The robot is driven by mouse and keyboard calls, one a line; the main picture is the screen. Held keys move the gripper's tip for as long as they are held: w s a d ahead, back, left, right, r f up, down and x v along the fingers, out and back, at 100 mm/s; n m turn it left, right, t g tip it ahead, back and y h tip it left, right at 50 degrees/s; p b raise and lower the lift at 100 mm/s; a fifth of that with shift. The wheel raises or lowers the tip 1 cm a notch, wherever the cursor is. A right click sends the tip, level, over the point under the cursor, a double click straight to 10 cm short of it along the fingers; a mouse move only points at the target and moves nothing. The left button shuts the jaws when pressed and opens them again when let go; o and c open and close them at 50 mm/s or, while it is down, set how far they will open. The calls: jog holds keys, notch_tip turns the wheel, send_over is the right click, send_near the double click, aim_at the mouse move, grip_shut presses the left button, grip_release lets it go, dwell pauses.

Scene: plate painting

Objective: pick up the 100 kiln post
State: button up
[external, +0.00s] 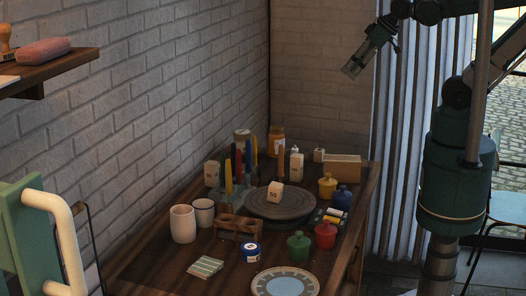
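Several pale kiln posts stand around the table. One post (275,193) is on the dark round turntable (283,207) and has a dark number on its face that looks like 55. Another pale post with markings (211,174) is at the left near the wall, and one more (296,165) stands behind the turntable. Their numbers are too small to read, so I cannot tell which is the 100 post. My gripper (354,68) is high above the back right of the table, tilted down to the left, far from all posts. Its finger opening is too small to judge.
Brushes stand upright in a holder left of the turntable. White cups (183,224), a wooden holder (238,227), green (299,247), red (325,236) and yellow (327,187) pots and a plate (258,284) crowd the table. A tan box (342,168) lies at the back.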

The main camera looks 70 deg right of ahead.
jog(key=shift+o, duration=0.3)
dwell(0.5)
jog(key=n+g+b, duration=0.5)
jog(key=n+g, duration=0.2)
jog(key=n, duration=1)
send_near(297, 155)
notch_tip(297, 155, down, 7)
jog(key=shift+w+d+f, duration=0.1)
jog(key=shift+d+f, duration=0.05)
jog(key=shift+a+f, duration=0.2)
jog(key=shift+f, duration=0.3)
jog(key=shift+f, duration=0.1)
jog(key=shift+f+b, duration=0.35)
jog(key=shift+f, duration=0.85)
jog(key=shift+f, duration=0.1)
